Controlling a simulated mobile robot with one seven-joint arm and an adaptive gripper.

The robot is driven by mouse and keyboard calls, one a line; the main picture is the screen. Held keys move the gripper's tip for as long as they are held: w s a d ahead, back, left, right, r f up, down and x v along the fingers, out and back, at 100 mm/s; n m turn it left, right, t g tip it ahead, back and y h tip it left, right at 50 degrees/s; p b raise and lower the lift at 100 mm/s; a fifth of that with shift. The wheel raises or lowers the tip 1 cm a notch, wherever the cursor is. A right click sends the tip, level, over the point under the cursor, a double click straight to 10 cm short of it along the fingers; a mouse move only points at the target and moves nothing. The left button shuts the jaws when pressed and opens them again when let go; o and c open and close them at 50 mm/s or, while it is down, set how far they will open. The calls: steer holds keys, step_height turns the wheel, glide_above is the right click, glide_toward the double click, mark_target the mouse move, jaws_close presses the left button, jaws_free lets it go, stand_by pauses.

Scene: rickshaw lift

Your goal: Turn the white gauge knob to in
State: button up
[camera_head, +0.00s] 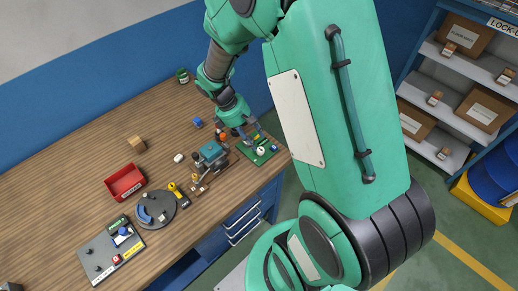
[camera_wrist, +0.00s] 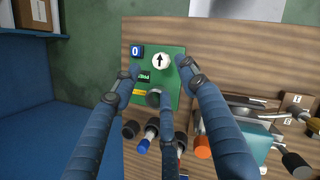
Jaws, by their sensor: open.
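The white gauge knob (camera_wrist: 161,60) sits on a green panel (camera_wrist: 173,86) at the table edge. Its black arrow points up in the wrist view. In the head view the knob (camera_head: 261,150) is a small white spot on the green panel (camera_head: 245,152). A blue tile marked 0 (camera_wrist: 136,51) and a small dark label (camera_wrist: 144,76), too small to read surely, are left of the knob. My gripper (camera_wrist: 158,72) is open and empty, its blue fingers spread around the near side of the knob with no clear contact. The middle finger partly covers a dark round part below.
Several dark-handled tools (camera_wrist: 152,130) stand just below the panel. A teal machine (camera_head: 211,153) stands beside it. A red bin (camera_head: 125,182), a grey turntable (camera_head: 155,209) and a grey board (camera_head: 110,250) lie farther left. The back of the wooden table (camera_head: 85,130) is mostly clear.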

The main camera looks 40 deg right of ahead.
mark_target(260, 149)
steer(key=b+x, duration=0.1)
steer(key=x, duration=0.5)
steer(key=shift+s+d+f, duration=0.1)
steer(key=shift+d+f, duration=0.05)
steer(key=shift+f, duration=0.2)
steer(key=c, duration=1.1)
